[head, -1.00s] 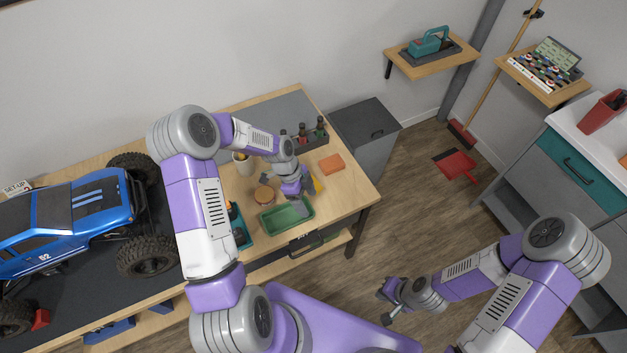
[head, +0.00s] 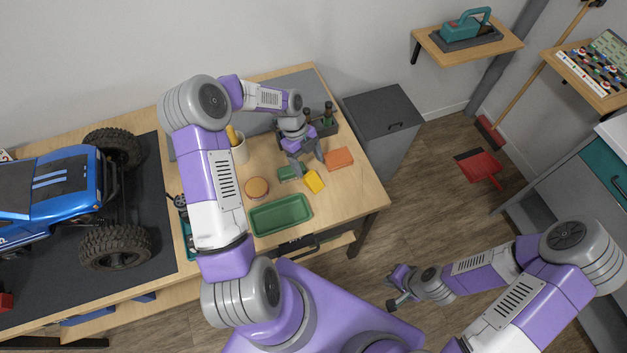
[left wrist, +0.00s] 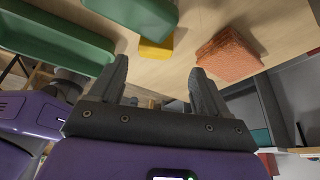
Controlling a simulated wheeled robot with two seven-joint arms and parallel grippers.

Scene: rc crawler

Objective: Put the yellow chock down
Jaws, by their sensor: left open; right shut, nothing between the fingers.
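The yellow chock (head: 314,181) lies on the wooden bench top between a small green block (head: 288,173) and the orange block (head: 339,159). My left gripper (head: 306,166) is open and empty, just behind and above the chock. In the left wrist view the chock (left wrist: 157,48) shows beyond the gap between the open fingers (left wrist: 158,80), apart from them. My right gripper (head: 394,303) is shut and empty, low over the floor to the right of the bench.
A cup (head: 239,150) and a bottle rack (head: 327,127) stand farther back. The blue crawler (head: 50,195) fills the left.

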